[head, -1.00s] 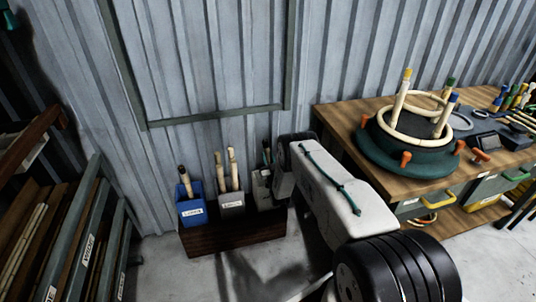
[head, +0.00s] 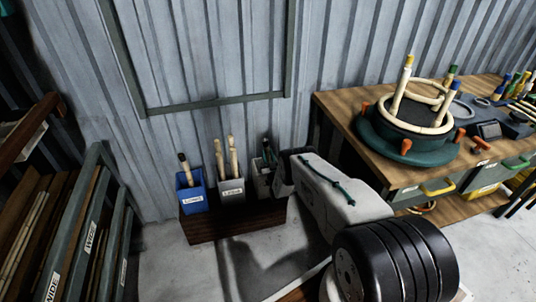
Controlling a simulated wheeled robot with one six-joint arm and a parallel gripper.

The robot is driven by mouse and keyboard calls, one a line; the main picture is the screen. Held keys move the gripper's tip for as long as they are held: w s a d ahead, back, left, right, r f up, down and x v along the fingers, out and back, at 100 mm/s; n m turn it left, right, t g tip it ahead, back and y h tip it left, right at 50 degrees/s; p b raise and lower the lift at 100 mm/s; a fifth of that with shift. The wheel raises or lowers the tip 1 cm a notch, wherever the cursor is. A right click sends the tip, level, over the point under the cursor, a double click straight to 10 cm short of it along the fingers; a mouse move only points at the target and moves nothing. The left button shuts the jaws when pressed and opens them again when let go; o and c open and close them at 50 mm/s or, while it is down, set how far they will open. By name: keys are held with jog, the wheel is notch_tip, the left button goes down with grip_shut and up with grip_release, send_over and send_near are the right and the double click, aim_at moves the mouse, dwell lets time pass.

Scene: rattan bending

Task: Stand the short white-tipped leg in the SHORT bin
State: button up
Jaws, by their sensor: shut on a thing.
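My gripper is hidden behind my own arm, so neither its jaws nor anything in them shows. The short white-tipped leg cannot be made out. Three small bins stand in a row on a dark wooden stand against the wall. The blue bin (head: 192,198) at the left holds a dark-tipped stick (head: 184,164). The grey middle bin (head: 231,190) holds pale upright sticks (head: 232,152). The right grey bin (head: 262,182) holds thin dark and green pieces and is partly covered by the end of my arm. The bin labels are too small to read surely.
A wooden bench (head: 335,112) at the right carries a round green jig (head: 400,146) with pale rings, upright posts and orange clamps. A slotted rack (head: 88,235) of long strips stands at the left. Concrete floor (head: 180,270) is open before the wooden stand (head: 210,227).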

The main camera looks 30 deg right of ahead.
dwell(0.3)
jog(key=o, duration=1.1)
jog(key=shift+f, duration=0.1)
jog(key=v, duration=0.7)
jog(key=shift+s+f, duration=0.1)
jog(key=shift+s, duration=0.3)
